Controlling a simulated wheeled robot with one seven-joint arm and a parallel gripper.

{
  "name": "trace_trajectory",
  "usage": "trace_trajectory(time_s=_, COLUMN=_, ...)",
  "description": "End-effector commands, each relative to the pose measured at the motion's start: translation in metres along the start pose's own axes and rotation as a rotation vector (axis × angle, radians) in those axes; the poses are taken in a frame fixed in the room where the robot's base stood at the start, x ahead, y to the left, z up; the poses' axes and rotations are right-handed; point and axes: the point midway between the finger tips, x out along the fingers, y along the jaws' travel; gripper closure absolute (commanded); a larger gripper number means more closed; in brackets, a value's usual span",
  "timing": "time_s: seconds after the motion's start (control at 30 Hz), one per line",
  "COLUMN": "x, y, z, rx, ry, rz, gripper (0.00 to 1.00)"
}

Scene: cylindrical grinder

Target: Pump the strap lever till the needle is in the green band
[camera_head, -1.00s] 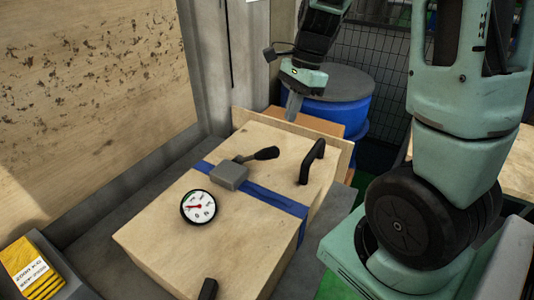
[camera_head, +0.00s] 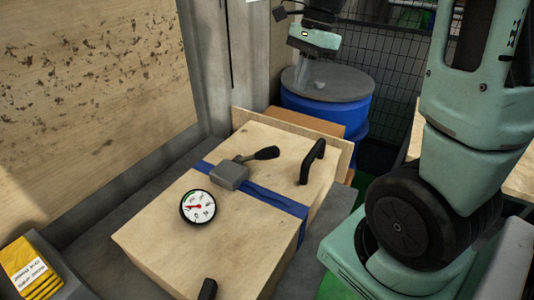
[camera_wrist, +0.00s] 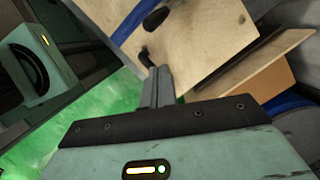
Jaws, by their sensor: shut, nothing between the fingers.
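The strap lever (camera_head: 262,154) is a thin rod with a black knob, sticking out to the right from a grey ratchet block (camera_head: 229,176) on a blue strap (camera_head: 275,198). The strap runs over a wooden crate (camera_head: 160,240). A round white gauge (camera_head: 198,207) sits beside the block; its red needle points left, and a small green band shows at its upper left. My gripper (camera_head: 301,82) is shut and empty, behind and above the crate, apart from the lever. In the wrist view my gripper (camera_wrist: 155,88) shows shut fingers, with the lever knob (camera_wrist: 157,18) beyond.
A black handle (camera_head: 312,162) stands on the crate's right side and another (camera_head: 208,290) at its front. A blue drum with a grey lid (camera_head: 340,83) stands behind. A spotted board (camera_head: 95,80) is on the left, with a yellow item (camera_head: 25,270) at lower left.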

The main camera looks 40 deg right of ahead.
Motion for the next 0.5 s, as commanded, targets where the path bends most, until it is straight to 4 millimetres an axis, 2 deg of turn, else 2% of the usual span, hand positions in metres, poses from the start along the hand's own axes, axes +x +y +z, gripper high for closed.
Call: trace_trajectory(time_s=0.5, x=0.0020, y=-0.0034, z=0.0035, rx=0.001, ry=0.007, rz=0.004, gripper=1.00)
